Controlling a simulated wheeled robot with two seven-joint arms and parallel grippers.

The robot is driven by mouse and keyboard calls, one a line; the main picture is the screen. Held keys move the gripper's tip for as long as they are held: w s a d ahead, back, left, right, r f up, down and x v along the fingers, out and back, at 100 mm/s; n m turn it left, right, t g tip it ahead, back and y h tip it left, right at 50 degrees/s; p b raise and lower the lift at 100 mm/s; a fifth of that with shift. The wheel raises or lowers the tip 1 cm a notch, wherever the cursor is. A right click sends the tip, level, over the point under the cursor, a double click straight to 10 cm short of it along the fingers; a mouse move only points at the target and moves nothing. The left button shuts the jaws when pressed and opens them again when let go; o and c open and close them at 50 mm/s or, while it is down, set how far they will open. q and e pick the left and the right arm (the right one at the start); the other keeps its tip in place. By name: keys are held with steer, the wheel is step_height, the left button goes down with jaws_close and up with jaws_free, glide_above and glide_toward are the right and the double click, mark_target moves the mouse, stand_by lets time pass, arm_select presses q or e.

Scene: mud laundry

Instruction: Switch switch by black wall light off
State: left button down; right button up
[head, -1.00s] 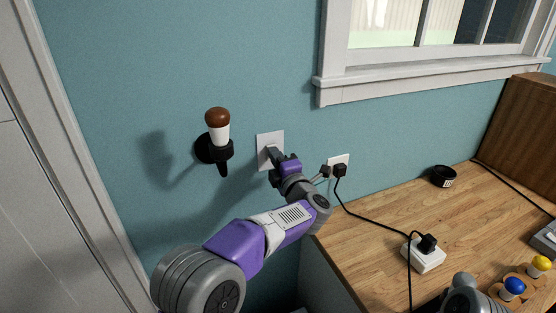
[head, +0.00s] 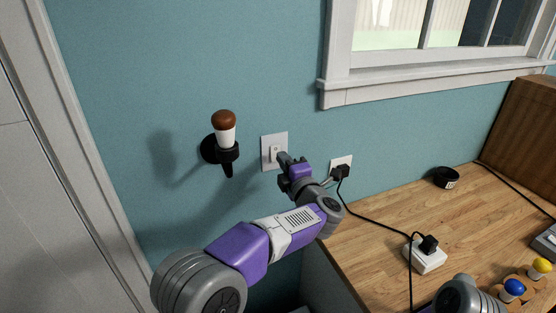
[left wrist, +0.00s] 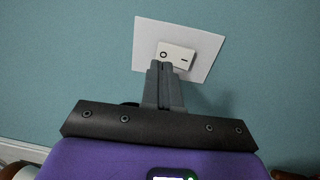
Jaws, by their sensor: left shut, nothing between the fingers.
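A white wall switch (head: 274,151) is on the teal wall, right of the black wall light. The black wall light (head: 223,151) has a white stem and a brown top. In the left wrist view the switch plate (left wrist: 205,52) shows a rocker (left wrist: 177,53) marked with a circle and a line. My left gripper (head: 283,158) is shut and empty, just in front of the lower right part of the plate. In the left wrist view its fingertips (left wrist: 164,68) appear just below the rocker; I cannot tell whether they touch it. My right gripper is not visible.
A wall outlet (head: 341,162) with a black plug is right of my left gripper. A wooden counter (head: 390,215) holds a white power block (head: 423,257), a black round object (head: 446,177) and coloured bulbs (head: 513,288). A window sill (head: 430,82) is above.

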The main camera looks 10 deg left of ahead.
arm_select(q)
steer(key=r+v, duration=0.2)
steer(key=v, duration=0.8)
steer(key=shift+s+d, duration=0.15)
steer(key=shift+s, duration=0.1)
steer(key=w+a+f+m+g+h, duration=0.15)
steer(key=f+m, duration=0.25)
steer(key=f, duration=0.4)
steer(key=w+a+f+m+h, duration=0.1)
steer(key=w+f+m+h, duration=0.2)
steer(key=f, duration=0.6)
steer(key=a+f+m+h, duration=0.1)
steer(key=f+m+h, duration=0.1)
steer(key=f+m, duration=0.45)
steer(key=s+a+f+m+g+h, duration=0.2)
steer(key=s+f+g+h, duration=0.15)
steer(key=f, duration=0.95)
steer(key=s+a+f+m+g+h, duration=0.25)
steer(key=s+f+g, duration=0.35)
steer(key=s+f, duration=0.8)
steer(key=s+f+m+g, duration=0.1)
steer(key=s+f+g, duration=0.1)
steer(key=s, duration=0.5)
steer(key=s+d+f+m+g+h, duration=0.1)
steer(key=s+f+m+g, duration=0.1)
steer(key=s, duration=0.6)
steer(key=shift+s+d+m+g, duration=0.2)
steer(key=shift+s+m+g, duration=0.1)
steer(key=shift+g, duration=0.1)
